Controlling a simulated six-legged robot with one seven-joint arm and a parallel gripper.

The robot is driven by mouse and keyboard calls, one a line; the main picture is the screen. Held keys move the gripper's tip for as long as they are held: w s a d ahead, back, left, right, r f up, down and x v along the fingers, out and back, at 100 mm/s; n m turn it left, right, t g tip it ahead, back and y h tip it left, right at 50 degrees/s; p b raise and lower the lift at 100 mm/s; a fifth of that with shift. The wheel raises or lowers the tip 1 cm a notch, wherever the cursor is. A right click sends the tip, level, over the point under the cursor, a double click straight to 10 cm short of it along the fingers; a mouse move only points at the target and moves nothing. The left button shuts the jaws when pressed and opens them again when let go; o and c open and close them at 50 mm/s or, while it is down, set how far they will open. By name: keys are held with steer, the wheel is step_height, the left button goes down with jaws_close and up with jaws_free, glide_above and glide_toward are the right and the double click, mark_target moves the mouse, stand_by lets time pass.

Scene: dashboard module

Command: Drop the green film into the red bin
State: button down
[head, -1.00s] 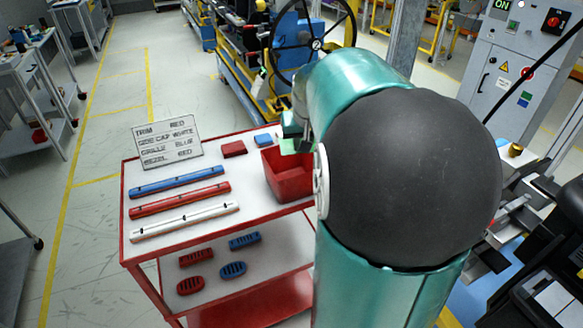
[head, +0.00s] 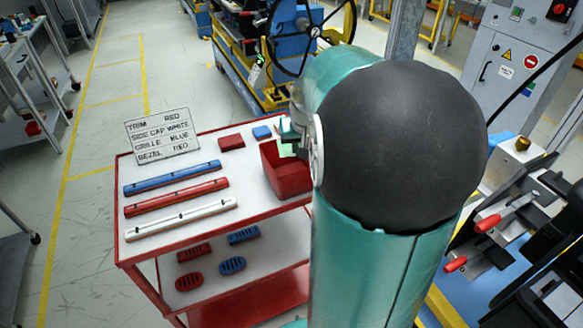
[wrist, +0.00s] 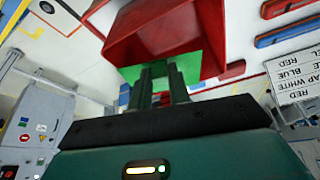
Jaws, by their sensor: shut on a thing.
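The red bin (head: 288,178) stands at the right end of the cart's top in the head view. It also shows at the top of the wrist view (wrist: 150,42). My gripper (wrist: 160,68) is shut on the green film (wrist: 188,66), a thin bright green sheet. In the wrist view the film overlaps the bin's rim and opening. In the head view my gripper (head: 291,137) is at the bin's back side, with a bit of the film (head: 286,150) showing at the opening. My arm hides part of the gripper, and I cannot tell how deep the film sits.
The cart top (head: 215,180) holds a blue bar (head: 172,178), a red bar (head: 176,197), a white bar (head: 181,218), small red and blue blocks and a sign (head: 162,137). Slotted parts lie on the lower shelf. A steering wheel (head: 313,32) stands behind.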

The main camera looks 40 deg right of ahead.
steer(key=shift+f, duration=0.45)
steer(key=c, duration=1.2)
jaws_free()
steer(key=shift+w, duration=0.1)
steer(key=shift+c, duration=0.2)
steer(key=v, duration=1.3)
steer(key=shift+r, duration=0.45)
